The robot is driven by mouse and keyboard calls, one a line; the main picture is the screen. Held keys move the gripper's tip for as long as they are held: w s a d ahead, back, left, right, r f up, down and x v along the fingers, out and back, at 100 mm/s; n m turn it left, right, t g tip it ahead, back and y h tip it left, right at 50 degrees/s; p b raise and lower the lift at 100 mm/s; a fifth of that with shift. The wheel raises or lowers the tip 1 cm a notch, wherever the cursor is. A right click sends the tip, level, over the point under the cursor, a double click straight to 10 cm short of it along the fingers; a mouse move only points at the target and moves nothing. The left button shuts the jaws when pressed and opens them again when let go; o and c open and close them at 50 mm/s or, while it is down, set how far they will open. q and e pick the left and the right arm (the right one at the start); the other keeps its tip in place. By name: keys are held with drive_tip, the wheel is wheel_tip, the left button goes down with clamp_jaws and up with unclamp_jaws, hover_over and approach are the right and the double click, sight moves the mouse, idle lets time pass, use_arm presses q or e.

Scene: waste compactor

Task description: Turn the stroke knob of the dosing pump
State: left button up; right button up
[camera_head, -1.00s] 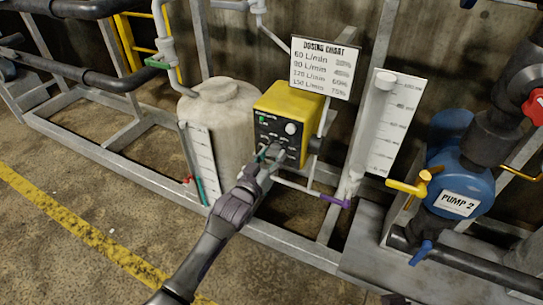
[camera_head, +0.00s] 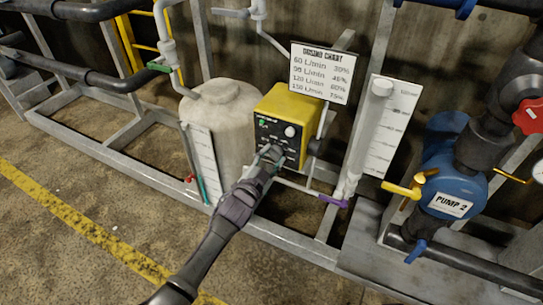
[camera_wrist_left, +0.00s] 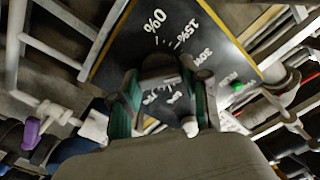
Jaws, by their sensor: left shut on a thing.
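The dosing pump (camera_head: 290,103) is a yellow box with a black front panel, standing beside a white tank. A white knob (camera_head: 290,131) shows at the upper right of its panel. My left gripper (camera_head: 273,152) is at the lower part of the panel and covers what it holds there. In the left wrist view the panel (camera_wrist_left: 165,45) carries a percentage scale, with 0%, 15% and 30% legible. There my left gripper (camera_wrist_left: 165,95) is shut on the stroke knob, mostly hidden between its fingers. My right gripper is not in view.
A dosing chart (camera_head: 323,70) hangs above and right of the pump. The white tank (camera_head: 222,120) stands to the left. A graduated column (camera_head: 376,125), a yellow valve handle (camera_head: 405,189) and blue PUMP 2 (camera_head: 452,200) are to the right. Grey frame rails run in front.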

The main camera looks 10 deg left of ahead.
use_arm(q)
drive_tip(key=shift+m, duration=0.9)
drive_tip(key=m, duration=0.2)
drive_tip(key=shift+m, duration=0.3)
drive_tip(key=shift+f+m, duration=0.1)
drive_tip(key=shift+m, duration=1.6)
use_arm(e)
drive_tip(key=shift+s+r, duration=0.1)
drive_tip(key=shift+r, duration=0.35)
use_arm(q)
drive_tip(key=shift+m, duration=0.3)
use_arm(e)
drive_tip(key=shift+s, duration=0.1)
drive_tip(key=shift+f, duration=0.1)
use_arm(q)
drive_tip(key=o, duration=1.1)
drive_tip(key=shift+o, duration=0.2)
